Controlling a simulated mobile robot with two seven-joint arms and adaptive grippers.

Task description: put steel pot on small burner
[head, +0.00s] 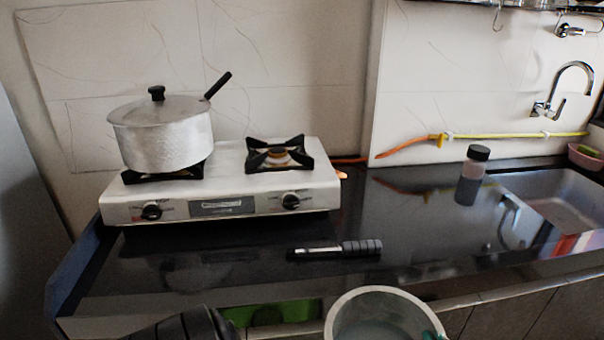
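The steel pot (165,140) is a silver pot with a lid, a black knob and a dark handle pointing up to the right. It sits upright on the left burner of the white two-burner stove (225,203). The right burner (279,153), which looks the smaller one, is bare, with a black pan support. A black part at the bottom edge seems to be my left gripper (195,325), well below and in front of the stove. It is cut off by the frame, so its fingers are hidden. My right gripper is not seen.
A black-handled tool (335,249) lies on the dark counter in front of the stove. A dark-capped bottle (471,175) stands near the sink (560,205). A pale round container (385,298) shows at the bottom edge. Tiled wall is close behind the stove.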

